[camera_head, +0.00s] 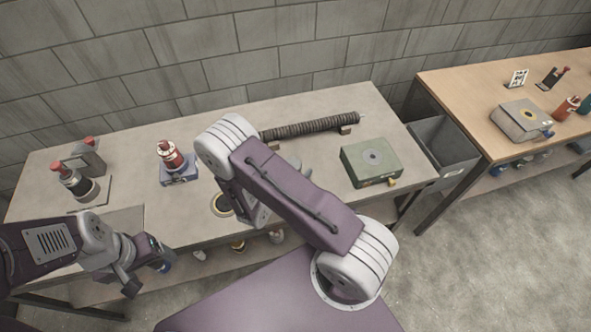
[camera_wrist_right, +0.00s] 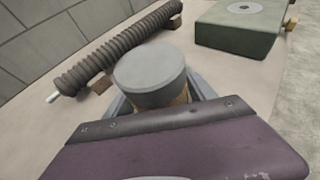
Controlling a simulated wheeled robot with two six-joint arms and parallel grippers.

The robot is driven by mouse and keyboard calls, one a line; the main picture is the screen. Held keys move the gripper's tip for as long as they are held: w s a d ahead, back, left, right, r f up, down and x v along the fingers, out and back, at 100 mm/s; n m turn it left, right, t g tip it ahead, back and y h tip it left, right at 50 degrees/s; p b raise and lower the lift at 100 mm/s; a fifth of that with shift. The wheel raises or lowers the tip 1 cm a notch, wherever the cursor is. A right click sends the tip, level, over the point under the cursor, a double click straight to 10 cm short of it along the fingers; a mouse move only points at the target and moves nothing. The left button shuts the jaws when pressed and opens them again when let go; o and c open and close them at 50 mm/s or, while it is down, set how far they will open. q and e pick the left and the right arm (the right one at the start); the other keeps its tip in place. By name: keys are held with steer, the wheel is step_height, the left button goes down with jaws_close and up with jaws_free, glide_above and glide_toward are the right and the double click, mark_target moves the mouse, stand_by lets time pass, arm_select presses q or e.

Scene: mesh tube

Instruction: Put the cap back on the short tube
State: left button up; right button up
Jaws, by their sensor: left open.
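In the right wrist view, a short cylinder with a flat grey top (camera_wrist_right: 150,72) and a tan lower part stands close to the camera, between the grey fingers of my right gripper (camera_wrist_right: 160,100). Whether the fingers grip it is hidden by the gripper body. I cannot tell whether the grey top is a separate cap. In the head view my right arm hides most of that spot. A gold-rimmed round thing (camera_head: 221,205) shows beside the arm on the grey table. My left gripper (camera_head: 150,262) is open at the table's front left edge, apart from these things.
A dark ribbed tube (camera_head: 310,125) lies at the back of the grey table (camera_head: 375,100). A green box (camera_head: 371,162) is at right, a red-topped bottle on a blue base (camera_head: 172,160) at left, more bottles (camera_head: 75,180) farther left. A grey bin (camera_head: 445,145) stands between the tables.

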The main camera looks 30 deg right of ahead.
steer(key=shift+w+a, duration=0.15)
steer(key=shift+a, duration=0.05)
steer(key=shift+d+r, duration=0.1)
steer(key=shift+r, duration=0.1)
steer(key=shift+s+a+r, duration=0.1)
steer(key=shift+s+a, duration=0.1)
steer(key=v, duration=1.1)
steer(key=shift+a, duration=0.25)
steer(key=shift+s+r, duration=0.1)
